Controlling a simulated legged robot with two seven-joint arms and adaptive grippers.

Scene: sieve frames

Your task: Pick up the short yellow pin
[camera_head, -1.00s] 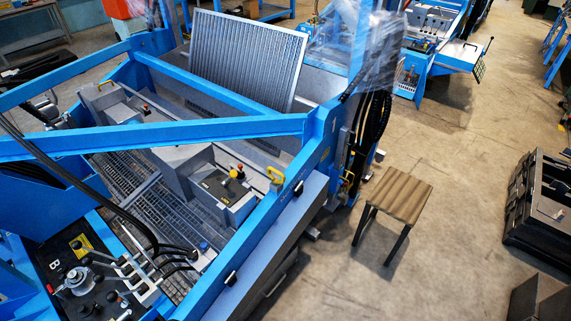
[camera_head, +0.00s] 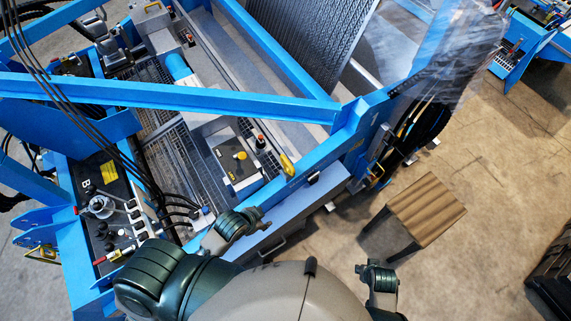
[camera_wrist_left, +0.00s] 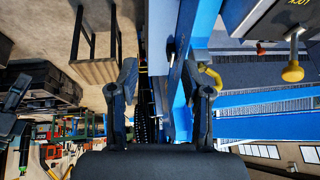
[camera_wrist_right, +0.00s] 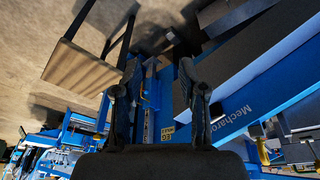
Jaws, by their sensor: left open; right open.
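A short yellow handle-like pin (camera_head: 287,165) stands on the blue machine's near rail in the head view. It also shows in the left wrist view (camera_wrist_left: 211,77), beyond and to the right of the fingers. A round yellow knob (camera_head: 240,156) sits on a dark-topped box; it shows in the left wrist view (camera_wrist_left: 292,71). I cannot tell for sure which is the task's pin. My left gripper (camera_head: 236,228) is open and empty, below and left of the handle-like pin, apart from it. My right gripper (camera_head: 379,279) is open and empty, over the floor below the stool.
The blue machine frame (camera_head: 180,95) has a diagonal beam across the work area. Black hoses (camera_head: 150,180) and a lever panel (camera_head: 105,205) lie at left. A wooden-topped stool (camera_head: 428,207) stands right of the machine. Floor around the stool is clear.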

